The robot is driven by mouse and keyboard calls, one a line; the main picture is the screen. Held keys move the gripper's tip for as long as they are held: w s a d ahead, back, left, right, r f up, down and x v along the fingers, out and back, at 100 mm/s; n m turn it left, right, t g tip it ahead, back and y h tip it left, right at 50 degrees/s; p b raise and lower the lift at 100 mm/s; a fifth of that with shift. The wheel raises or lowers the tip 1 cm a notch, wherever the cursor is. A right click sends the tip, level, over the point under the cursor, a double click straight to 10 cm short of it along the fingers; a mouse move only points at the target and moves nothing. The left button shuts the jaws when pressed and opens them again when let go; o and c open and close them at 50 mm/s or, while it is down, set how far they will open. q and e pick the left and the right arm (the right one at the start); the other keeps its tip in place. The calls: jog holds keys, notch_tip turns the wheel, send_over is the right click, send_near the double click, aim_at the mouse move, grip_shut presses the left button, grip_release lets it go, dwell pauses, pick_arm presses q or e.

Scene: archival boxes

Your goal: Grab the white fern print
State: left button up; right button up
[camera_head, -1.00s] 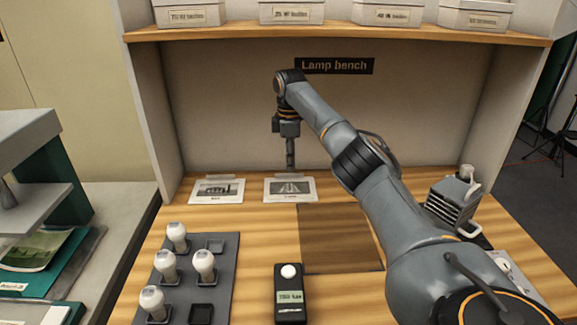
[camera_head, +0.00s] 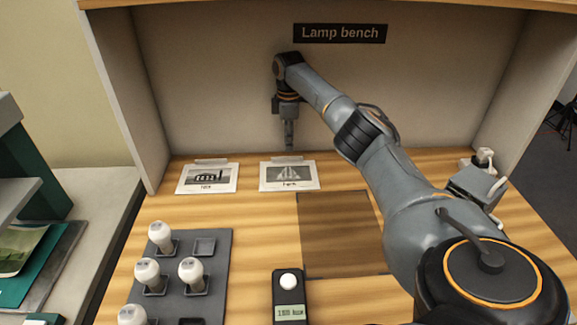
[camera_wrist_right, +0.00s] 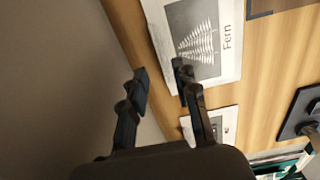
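The white fern print (camera_head: 289,174) is a flat white card with a grey fern picture, lying at the back of the lamp bench. It also shows in the right wrist view (camera_wrist_right: 232,66), with the word "Fern" on it. My right gripper (camera_head: 289,147) points down just behind the print's back edge. In the right wrist view its two fingers (camera_wrist_right: 160,72) are spread with nothing between them. One finger overlaps the print's edge in that view; the other is off the card, on the wall side. I cannot tell whether a finger touches it. My left gripper is out of view.
A second white print (camera_head: 208,178) lies to the left. A dark tray (camera_head: 222,262) of white bulbs and a meter (camera_head: 288,305) stand in front. A dark mat (camera_head: 340,235) lies bare in the middle. The back wall (camera_head: 210,90) rises close behind the gripper.

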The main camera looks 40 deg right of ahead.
aim_at(289, 173)
jog(key=shift+w+a+f, duration=0.1)
jog(key=shift+w+f, duration=0.05)
jog(key=shift+f, duration=2.55)
grip_shut()
